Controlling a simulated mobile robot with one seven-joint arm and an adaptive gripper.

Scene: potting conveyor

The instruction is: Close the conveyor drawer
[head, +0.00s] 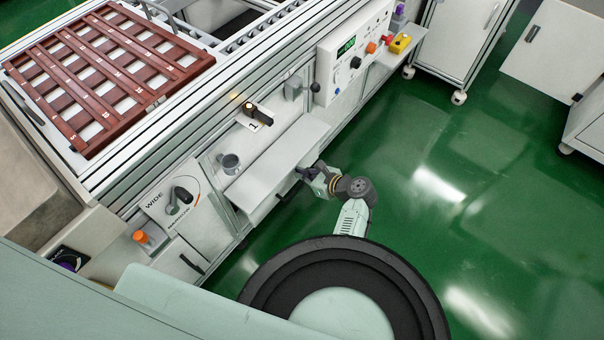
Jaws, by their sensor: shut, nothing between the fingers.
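The conveyor drawer (272,162) is a long light-grey box in the side of the conveyor frame, in the middle of the head view. It stands out from the frame, and its front face with a dark handle (288,192) points toward the lower right. My gripper (304,173) is shut and empty at the right part of the drawer front. Its fingertips are at or very close to the front edge; I cannot tell if they touch. The arm covers some of the front's right end, and the inside of the drawer is not clearly visible.
A panel with a "WIDE" knob (180,199) and orange button (141,237) lies left. A grey knob (230,162) and lit lamp (249,108) sit above the drawer. A control box (352,55) and yellow-red button (400,43) are right. Green floor (440,150) is clear.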

